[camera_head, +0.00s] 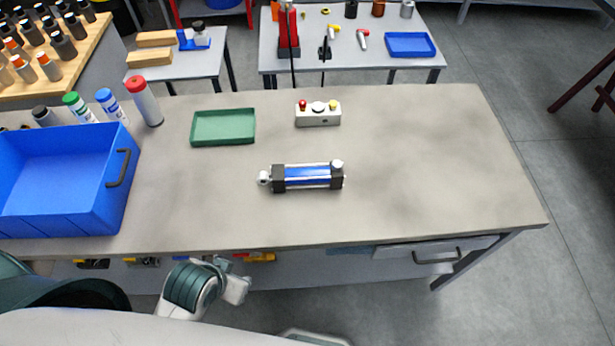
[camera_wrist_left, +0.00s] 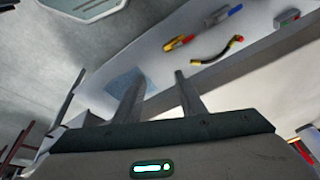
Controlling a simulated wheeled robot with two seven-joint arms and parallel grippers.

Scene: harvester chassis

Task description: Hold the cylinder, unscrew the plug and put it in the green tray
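The cylinder (camera_head: 307,176) lies on the grey workbench (camera_head: 420,150) in the head view. It has a blue body, dark end blocks and a light rod end at its left. A small white plug (camera_head: 337,165) sits on top of its right end block. The green tray (camera_head: 223,128) is flat and empty, behind and left of the cylinder. My left gripper (camera_head: 236,288) is low in front of the bench edge, apart from the cylinder. In the left wrist view its two fingers (camera_wrist_left: 158,76) stand apart with nothing between them. My right gripper is out of view.
A blue bin (camera_head: 62,222) stands at the bench's left, with several bottles behind it. A control box with buttons (camera_head: 318,119) is behind the cylinder. The bench's right side is clear. A drawer (camera_head: 440,256) and a shelf with tools lie under the bench.

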